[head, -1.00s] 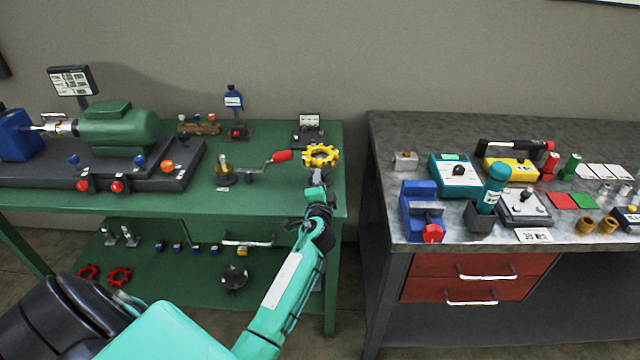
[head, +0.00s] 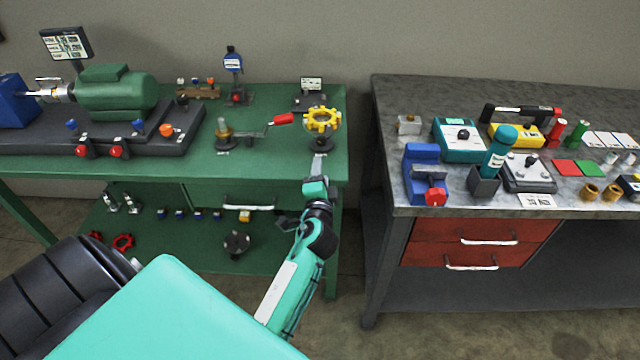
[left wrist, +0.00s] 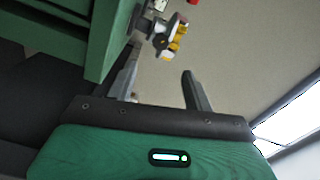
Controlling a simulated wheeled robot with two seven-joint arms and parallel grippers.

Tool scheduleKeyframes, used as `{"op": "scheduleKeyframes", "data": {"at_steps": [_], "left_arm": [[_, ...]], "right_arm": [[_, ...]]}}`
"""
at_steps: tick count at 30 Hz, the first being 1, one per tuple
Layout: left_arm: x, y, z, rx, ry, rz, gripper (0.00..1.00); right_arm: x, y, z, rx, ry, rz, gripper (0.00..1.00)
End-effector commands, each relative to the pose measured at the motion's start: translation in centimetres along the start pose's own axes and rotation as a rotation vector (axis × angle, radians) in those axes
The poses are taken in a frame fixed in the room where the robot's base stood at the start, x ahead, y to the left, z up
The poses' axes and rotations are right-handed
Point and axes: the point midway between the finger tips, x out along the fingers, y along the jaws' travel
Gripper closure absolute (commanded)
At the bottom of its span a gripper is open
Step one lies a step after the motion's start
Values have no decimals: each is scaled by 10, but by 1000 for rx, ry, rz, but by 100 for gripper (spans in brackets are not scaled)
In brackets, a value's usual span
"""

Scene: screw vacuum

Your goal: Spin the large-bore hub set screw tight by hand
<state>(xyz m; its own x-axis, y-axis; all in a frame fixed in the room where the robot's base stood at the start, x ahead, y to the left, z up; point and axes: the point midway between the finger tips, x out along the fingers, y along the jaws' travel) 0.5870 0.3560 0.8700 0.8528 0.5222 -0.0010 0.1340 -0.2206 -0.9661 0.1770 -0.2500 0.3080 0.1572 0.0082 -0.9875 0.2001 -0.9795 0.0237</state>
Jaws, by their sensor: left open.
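A yellow lobed ring knob (head: 322,120) stands on a dark base (head: 321,144) near the green bench's front right corner. I cannot tell for certain which part is the hub set screw. The yellow knob also shows in the left wrist view (left wrist: 178,33), beyond my fingertips. My left gripper (head: 318,160) is just in front of and below the knob at the bench edge, apart from it. In the left wrist view its two fingers (left wrist: 160,65) are spread with nothing between them. My right gripper is not in view.
A crank with a red handle (head: 283,119) and a small display stand (head: 311,85) are close to the knob. A green motor (head: 118,93) is at left. A grey bench (head: 400,190) with tools stands right, across a gap. A lower shelf (head: 190,245) holds small parts.

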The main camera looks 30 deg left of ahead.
Motion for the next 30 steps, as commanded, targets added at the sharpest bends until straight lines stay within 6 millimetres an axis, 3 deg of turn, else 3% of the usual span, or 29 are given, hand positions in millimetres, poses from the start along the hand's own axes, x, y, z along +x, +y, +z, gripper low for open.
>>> {"op": "scheduleKeyframes", "data": {"at_steps": [7,25,28,30], "left_arm": [[-24,0,0,-1,-1,0,48],[-26,1,0,0,0,2,48],[-26,17,-2,-7,10,38,48],[-28,45,-3,-21,25,100,48]], "right_arm": [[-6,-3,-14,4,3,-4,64],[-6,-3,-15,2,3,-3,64],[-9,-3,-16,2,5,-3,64],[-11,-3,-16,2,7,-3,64]]}}
